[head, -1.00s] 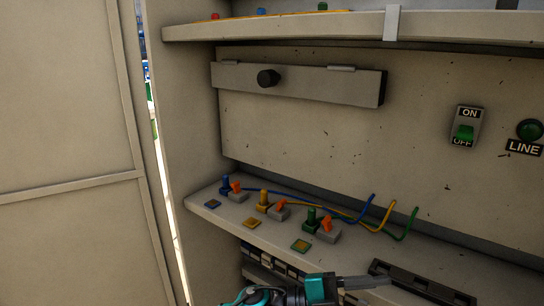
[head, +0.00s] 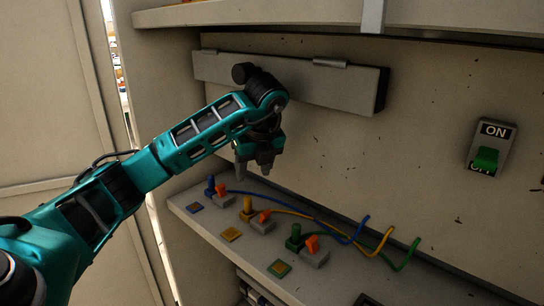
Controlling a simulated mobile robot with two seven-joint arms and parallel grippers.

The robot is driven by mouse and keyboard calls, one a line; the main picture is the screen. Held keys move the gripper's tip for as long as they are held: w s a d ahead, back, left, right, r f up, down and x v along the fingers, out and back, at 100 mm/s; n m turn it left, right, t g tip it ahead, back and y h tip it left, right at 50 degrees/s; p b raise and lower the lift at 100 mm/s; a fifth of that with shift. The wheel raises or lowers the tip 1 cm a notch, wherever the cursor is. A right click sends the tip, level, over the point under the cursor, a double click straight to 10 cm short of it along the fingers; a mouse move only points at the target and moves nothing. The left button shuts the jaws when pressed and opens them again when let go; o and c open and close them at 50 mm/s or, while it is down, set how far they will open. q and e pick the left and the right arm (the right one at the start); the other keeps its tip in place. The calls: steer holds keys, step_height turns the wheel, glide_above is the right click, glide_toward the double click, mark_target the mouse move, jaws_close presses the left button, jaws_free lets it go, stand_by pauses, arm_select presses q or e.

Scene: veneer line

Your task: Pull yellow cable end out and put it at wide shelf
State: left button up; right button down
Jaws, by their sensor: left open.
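The yellow cable end (head: 247,209) stands upright on the lower shelf, beside a grey block with an orange lever (head: 263,218). Its yellow cable (head: 315,219) runs right to the back panel. My left gripper (head: 253,172) points down, open and empty, above the cable ends and apart from them. The wide shelf is not clearly identified; the lower shelf (head: 205,223) carries the cable ends, and an upper shelf (head: 270,14) crosses the top. My right gripper is not in view.
A blue cable end (head: 210,187) stands left of the yellow one and a green one (head: 295,238) right. Coloured square pads lie in front. A hinged grey flap (head: 320,85) is behind my arm. A green ON/OFF switch (head: 487,158) is at right.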

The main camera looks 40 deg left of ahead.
mark_target(248, 197)
arm_select(q)
steer(key=b+x, duration=0.1)
steer(key=x, duration=1)
steer(key=shift+w+a+f, duration=0.1)
steer(key=shift+a+f, duration=0.1)
steer(key=shift+f, duration=0.1)
steer(key=shift+w+a+f, duration=0.1)
steer(key=shift+a+f, duration=0.05)
steer(key=shift+f, duration=0.3)
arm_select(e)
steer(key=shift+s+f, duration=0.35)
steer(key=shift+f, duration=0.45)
arm_select(q)
steer(key=shift+c, duration=0.5)
jaws_close()
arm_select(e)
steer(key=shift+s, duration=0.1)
arm_select(q)
steer(key=shift+r, duration=0.1)
